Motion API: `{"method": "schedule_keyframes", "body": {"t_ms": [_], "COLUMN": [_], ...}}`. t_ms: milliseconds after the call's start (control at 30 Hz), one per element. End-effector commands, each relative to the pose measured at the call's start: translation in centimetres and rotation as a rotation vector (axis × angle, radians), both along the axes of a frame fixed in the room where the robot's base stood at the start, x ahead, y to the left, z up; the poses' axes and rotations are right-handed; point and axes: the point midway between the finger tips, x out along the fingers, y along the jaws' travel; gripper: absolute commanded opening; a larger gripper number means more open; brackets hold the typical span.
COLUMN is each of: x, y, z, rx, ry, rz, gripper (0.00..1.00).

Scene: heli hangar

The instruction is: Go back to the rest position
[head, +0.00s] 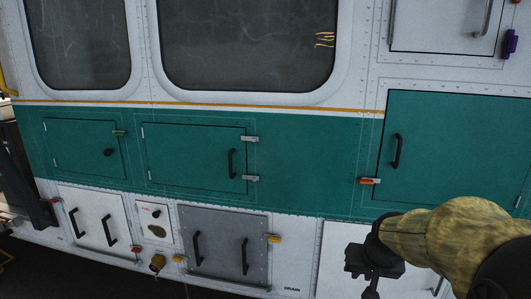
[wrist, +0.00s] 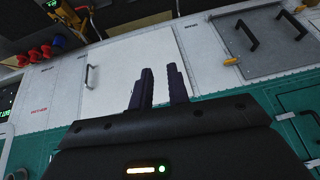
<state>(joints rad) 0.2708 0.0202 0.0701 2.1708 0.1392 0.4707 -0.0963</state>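My gripper (head: 371,284) shows at the lower right of the head view, at the end of my arm, which has a camouflage-patterned sleeve. It hangs in front of the white lower panel of the vehicle side. In the wrist view its two dark fingers (wrist: 160,84) stand apart with a narrow gap, and nothing shows between them. They point toward a white panel (wrist: 130,60) with a handle. How far the fingertips are from that panel I cannot tell.
The vehicle wall has green doors (head: 195,155) with black handles, a grey hatch (head: 222,240), a white hatch (head: 92,218) and a brass fitting (head: 157,263). Windows (head: 245,45) run above. Red fittings (wrist: 45,52) show at the left in the wrist view. Dark floor lies at the lower left.

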Motion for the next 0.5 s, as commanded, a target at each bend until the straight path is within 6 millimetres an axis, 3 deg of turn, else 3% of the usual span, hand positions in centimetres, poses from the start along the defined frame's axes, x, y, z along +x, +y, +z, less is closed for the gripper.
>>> {"method": "schedule_keyframes", "body": {"t_ms": [33, 200, 333, 500], "x": [-1.9, -8.2, -11.6, -12.4], "y": [1.8, 5.6, 6.9, 7.1], "z": [-2.3, -8.1, -10.3, -10.9], "rx": [-0.005, -0.027, -0.042, -0.046], "ry": [0.049, 0.185, 0.245, 0.259], "rz": [0.039, 0.143, 0.195, 0.206], "gripper": [0.17, 0.17, 0.17, 0.17]}}
